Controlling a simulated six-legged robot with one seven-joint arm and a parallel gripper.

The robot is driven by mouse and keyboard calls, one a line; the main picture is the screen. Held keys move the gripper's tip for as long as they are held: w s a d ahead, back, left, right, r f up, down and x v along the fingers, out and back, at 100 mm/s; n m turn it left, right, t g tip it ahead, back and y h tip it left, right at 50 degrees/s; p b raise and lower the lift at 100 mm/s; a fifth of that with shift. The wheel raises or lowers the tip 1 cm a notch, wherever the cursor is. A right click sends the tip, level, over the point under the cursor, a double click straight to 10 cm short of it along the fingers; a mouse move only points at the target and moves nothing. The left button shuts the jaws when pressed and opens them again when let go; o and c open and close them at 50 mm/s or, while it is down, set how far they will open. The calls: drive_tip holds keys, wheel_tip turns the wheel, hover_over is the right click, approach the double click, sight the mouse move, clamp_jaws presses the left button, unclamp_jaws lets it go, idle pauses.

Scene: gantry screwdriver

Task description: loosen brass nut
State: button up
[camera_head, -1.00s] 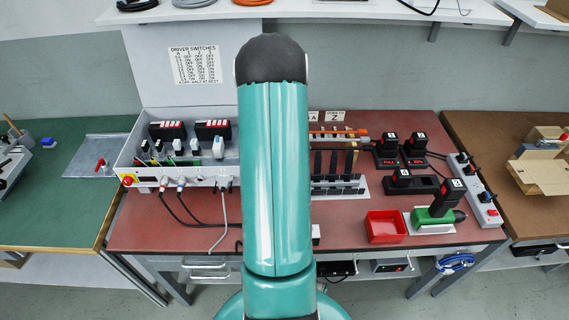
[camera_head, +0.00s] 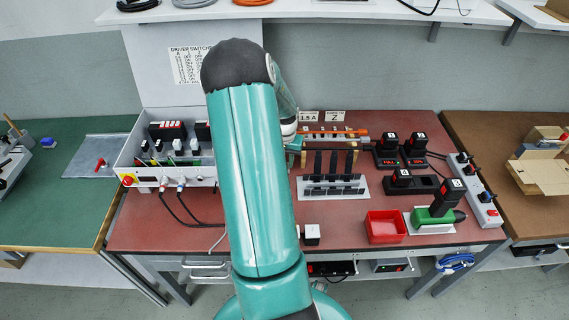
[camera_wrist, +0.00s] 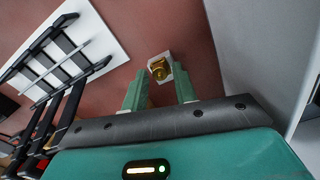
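A brass nut (camera_wrist: 159,70) shows in the wrist view, sitting on a small pale square block on the red-brown tabletop. My gripper (camera_wrist: 160,80) has two green fingers, spread apart and empty. The nut appears beyond the fingertips, roughly in line with the gap between them; I cannot tell how far away it is. In the head view I cannot make out the nut, and my arm covers part of the bench. The gripper's fingers are not clear there.
A pale rack with black uprights (camera_head: 333,187) stands on the bench; it fills the left of the wrist view. A grey switch box (camera_head: 150,177) is at left.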

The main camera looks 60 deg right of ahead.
drive_tip(key=m, duration=1.2)
drive_tip(key=c, duration=0.6)
drive_tip(key=n, duration=0.5)
clamp_jaws()
drive_tip(key=n, duration=0.6)
drive_tip(key=shift+n, duration=0.3)
drive_tip(key=n, duration=0.6)
unclamp_jaws()
drive_tip(key=n, duration=0.7)
drive_tip(key=o, duration=0.6)
